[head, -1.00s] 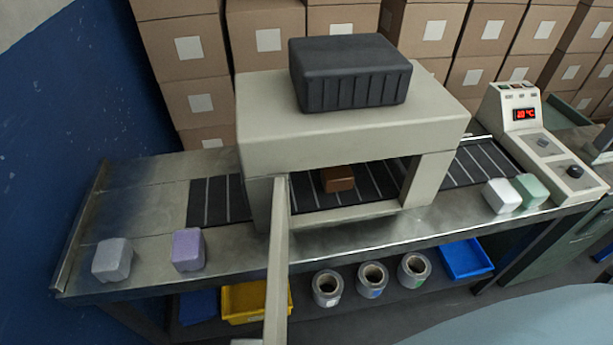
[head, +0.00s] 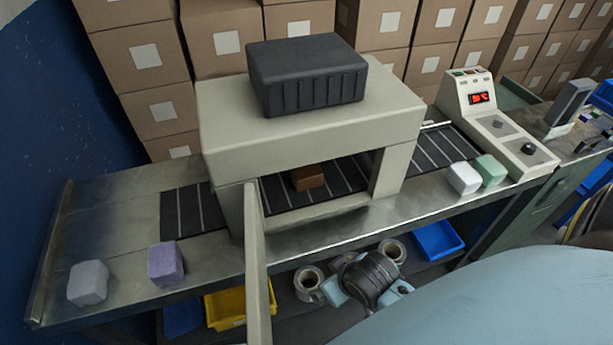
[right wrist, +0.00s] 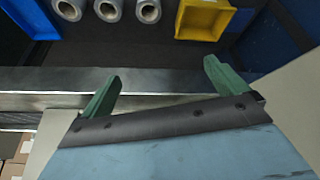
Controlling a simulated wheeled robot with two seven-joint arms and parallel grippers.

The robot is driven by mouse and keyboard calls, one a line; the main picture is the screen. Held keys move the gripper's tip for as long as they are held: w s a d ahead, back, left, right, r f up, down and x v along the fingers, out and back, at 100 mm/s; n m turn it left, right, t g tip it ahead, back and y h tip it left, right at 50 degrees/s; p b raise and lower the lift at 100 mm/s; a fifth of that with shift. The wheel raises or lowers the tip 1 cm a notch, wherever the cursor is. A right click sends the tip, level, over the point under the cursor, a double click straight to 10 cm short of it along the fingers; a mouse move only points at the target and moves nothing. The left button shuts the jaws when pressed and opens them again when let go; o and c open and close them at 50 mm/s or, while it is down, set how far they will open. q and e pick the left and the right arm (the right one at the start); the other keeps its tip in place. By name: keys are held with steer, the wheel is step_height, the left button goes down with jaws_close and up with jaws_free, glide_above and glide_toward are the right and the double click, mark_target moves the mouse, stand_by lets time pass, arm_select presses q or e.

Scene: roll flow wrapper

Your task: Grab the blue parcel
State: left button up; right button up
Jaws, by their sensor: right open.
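No clearly blue parcel shows in either view. On the left end of the steel table stand a grey parcel (head: 88,283) and a purple parcel (head: 166,263). A brown parcel (head: 308,177) sits on the belt under the machine's arch. A white parcel (head: 464,178) and a green parcel (head: 490,170) stand together on the right part of the table. My right gripper (right wrist: 161,70) shows in the right wrist view with its green fingers spread and nothing between them, near the steel edge. My left gripper is not in view.
The flow wrapper arch (head: 300,115) with a dark box on top (head: 307,75) blocks the middle. A beige post stands in front. Below are a yellow bin (head: 228,306), a blue bin (head: 436,238) and film rolls (head: 308,280). A control panel (head: 498,125) stands at right.

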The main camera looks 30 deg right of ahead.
steer(key=w+d+r+m+t+h, duration=0.15)
steer(key=w+d+r+t, duration=0.25)
steer(key=w, duration=0.4)
steer(key=w+d+r+m+t+h, duration=0.15)
steer(key=w+d+r+t, duration=0.25)
steer(key=w, duration=0.4)
steer(key=b, duration=0.1)
glide_toward(308, 174)
steer(key=w, duration=0.1)
steer(key=w+d, duration=0.1)
steer(key=w, duration=0.1)
steer(key=shift+d+f+y, duration=0.2)
steer(key=shift+y, duration=0.1)
steer(key=shift+f+b+x, duration=0.15)
steer(key=shift+b+x, duration=0.15)
steer(key=shift+x, duration=1.25)
steer(key=shift+f+b+x, duration=0.15)
steer(key=shift+b+x, duration=0.15)
steer(key=shift+x, duration=1.25)
steer(key=shift+s+a, duration=0.1)
steer(key=shift+a, duration=0.05)
steer(key=c, duration=1.1)
steer(key=shift+c, duration=0.5)
